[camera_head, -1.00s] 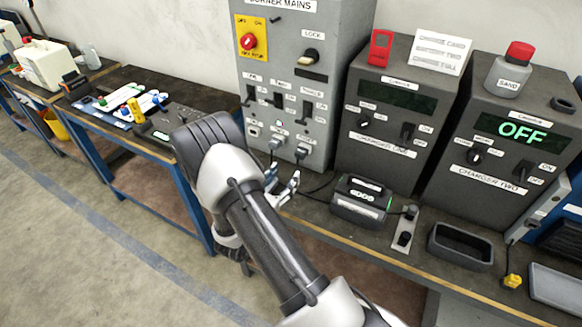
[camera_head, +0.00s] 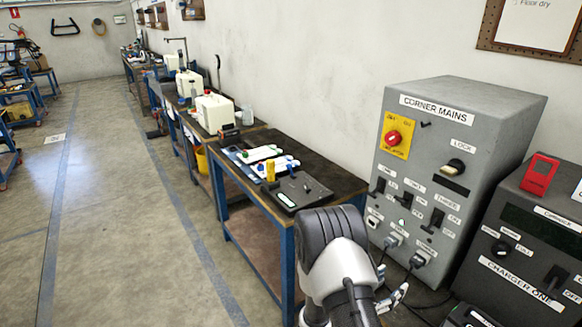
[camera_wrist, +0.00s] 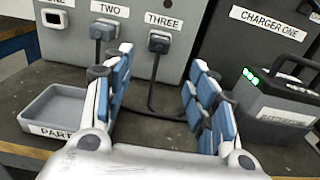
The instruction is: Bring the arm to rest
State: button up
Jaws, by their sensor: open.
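My arm (camera_head: 335,262) reaches forward at the bottom middle of the head view, bent over the near edge of the charging bench. My gripper (camera_head: 392,290) shows partly behind the arm, low in front of the grey Corner Mains box (camera_head: 450,150). In the wrist view my gripper (camera_wrist: 158,72) is open, with its blue-padded fingers wide apart and nothing between them. The plugs (camera_wrist: 160,42) marked Two and Three sit in the box beyond the fingertips. A black battery pack with green lights (camera_wrist: 275,108) stands right of the right finger, apparently apart from it.
A grey tray (camera_wrist: 35,108) with a partly hidden label lies left of the fingers. A dark cable (camera_wrist: 150,100) runs down between them. Charger One (camera_head: 530,225) stands at the right. A blue-framed table (camera_head: 335,185) stands left of the arm. The floor (camera_head: 130,220) further left is clear.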

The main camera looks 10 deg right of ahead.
jog(key=s+r+m+g+y, duration=0.2)
jog(key=s+r+m+g, duration=0.85)
jog(key=r, duration=0.45)
jog(key=s+a+r+m+t+y, duration=0.1)
jog(key=s+a+m+y, duration=0.2)
jog(key=s, duration=0.2)
jog(key=s+a+r+m+y, duration=0.2)
jog(key=s+a+m+y, duration=0.1)
jog(key=s+m, duration=0.15)
jog(key=s+a+r+m+t+y, duration=0.2)
jog(key=a+t+y, duration=0.1)
jog(key=a, duration=0.5)
jog(key=s+a+r+m+t+y, duration=0.1)
jog(key=a+t+y, duration=0.3)
jog(key=a, duration=0.4)
jog(key=shift+s+a+r+m+y, duration=0.4)
jog(key=shift+r+m+y, duration=0.3)
jog(key=shift+r+y, duration=0.1)
jog(key=shift+c, duration=0.3)
